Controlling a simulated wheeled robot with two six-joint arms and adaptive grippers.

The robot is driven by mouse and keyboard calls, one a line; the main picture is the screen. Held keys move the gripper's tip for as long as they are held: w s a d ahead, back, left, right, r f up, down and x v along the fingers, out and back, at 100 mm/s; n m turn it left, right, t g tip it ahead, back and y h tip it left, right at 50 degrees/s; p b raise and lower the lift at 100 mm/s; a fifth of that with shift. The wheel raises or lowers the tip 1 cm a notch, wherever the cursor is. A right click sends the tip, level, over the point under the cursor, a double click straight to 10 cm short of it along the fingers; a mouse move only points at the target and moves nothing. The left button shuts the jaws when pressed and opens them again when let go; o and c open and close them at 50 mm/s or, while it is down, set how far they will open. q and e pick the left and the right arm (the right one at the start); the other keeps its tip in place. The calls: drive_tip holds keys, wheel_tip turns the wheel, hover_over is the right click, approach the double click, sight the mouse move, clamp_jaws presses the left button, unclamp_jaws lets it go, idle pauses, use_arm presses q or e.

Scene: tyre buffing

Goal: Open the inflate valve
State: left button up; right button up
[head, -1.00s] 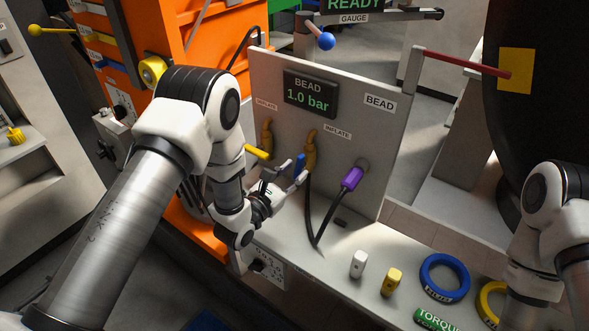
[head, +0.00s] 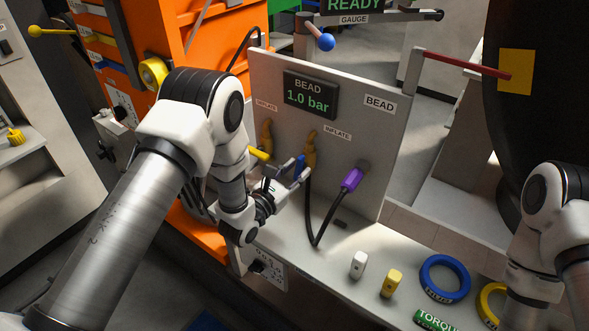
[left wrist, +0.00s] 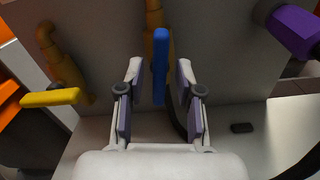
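The bead panel (head: 338,78) carries two brass valves. The valve beside the right INFLATE label (head: 337,132) has a blue lever (head: 299,165), which also shows in the left wrist view (left wrist: 160,68), hanging down lengthwise. The left valve has a yellow lever (head: 261,154), seen at the left in the left wrist view (left wrist: 50,97). My left gripper (head: 292,170) is open, with its fingers (left wrist: 157,85) on either side of the blue lever and gaps visible on both sides. My right arm is at the right edge; its gripper is out of view.
A purple connector (head: 352,179) on a black hose (head: 314,222) hangs right of the valves. White and yellow blocks (head: 391,282) and a blue ring (head: 444,278) lie on the bench. The display (head: 309,95) reads 1.0 bar.

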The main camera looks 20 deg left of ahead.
use_arm(q)
drive_tip(key=shift+p+v, duration=0.35)
drive_tip(key=shift+v, duration=0.95)
drive_tip(key=shift+m, duration=0.3)
drive_tip(key=shift+w, duration=0.15)
